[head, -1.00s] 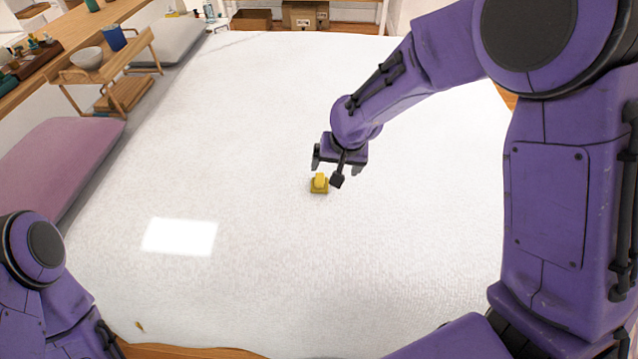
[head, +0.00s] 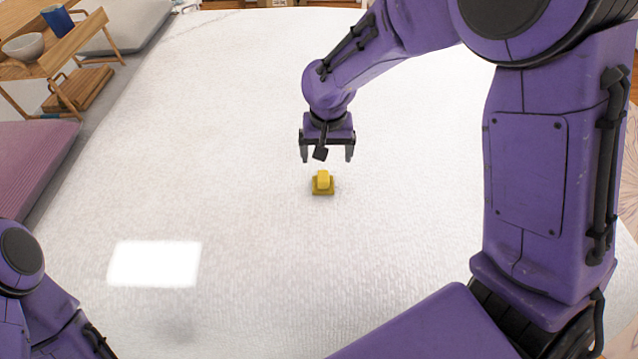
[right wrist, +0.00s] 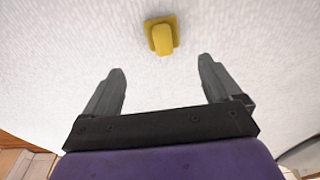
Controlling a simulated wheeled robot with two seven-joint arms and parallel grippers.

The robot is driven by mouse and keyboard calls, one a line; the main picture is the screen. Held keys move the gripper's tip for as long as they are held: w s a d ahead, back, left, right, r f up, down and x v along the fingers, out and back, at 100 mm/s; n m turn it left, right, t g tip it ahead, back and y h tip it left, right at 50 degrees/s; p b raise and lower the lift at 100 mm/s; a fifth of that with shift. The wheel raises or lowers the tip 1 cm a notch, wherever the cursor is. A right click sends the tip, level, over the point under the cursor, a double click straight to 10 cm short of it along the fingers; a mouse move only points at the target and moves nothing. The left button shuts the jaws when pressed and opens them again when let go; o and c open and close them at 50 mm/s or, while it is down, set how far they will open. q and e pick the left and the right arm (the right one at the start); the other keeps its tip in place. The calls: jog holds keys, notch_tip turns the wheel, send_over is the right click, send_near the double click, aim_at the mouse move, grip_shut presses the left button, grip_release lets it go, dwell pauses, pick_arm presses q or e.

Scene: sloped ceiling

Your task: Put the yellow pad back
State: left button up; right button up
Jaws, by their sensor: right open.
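The yellow pad (head: 323,183) lies on the white bed-like surface (head: 230,120), a small flat yellow base with a raised block on top. It also shows in the right wrist view (right wrist: 162,36), beyond the fingertips and roughly between their lines. My right gripper (head: 326,158) is open and empty, just behind the pad in the head view and apart from it. Its two grey fingers also show in the right wrist view (right wrist: 161,72). Of my left arm, only purple links show at the lower left of the head view; its gripper is out of sight.
A wooden tray table (head: 48,68) with a white bowl (head: 24,46) and a blue cup (head: 57,18) stands at the upper left. A pink cushion (head: 35,160) lies at the left edge. The white surface around the pad is clear.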

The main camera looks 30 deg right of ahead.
send_over(323, 176)
jog(key=f, duration=0.4)
jog(key=shift+s+d+f, duration=0.15)
jog(key=shift+s+f, duration=0.1)
jog(key=shift+f, duration=0.1)
jog(key=f, duration=0.6)
jog(key=shift+w, duration=0.35)
jog(key=c, duration=1.2)
jog(key=shift+r, duration=0.15)
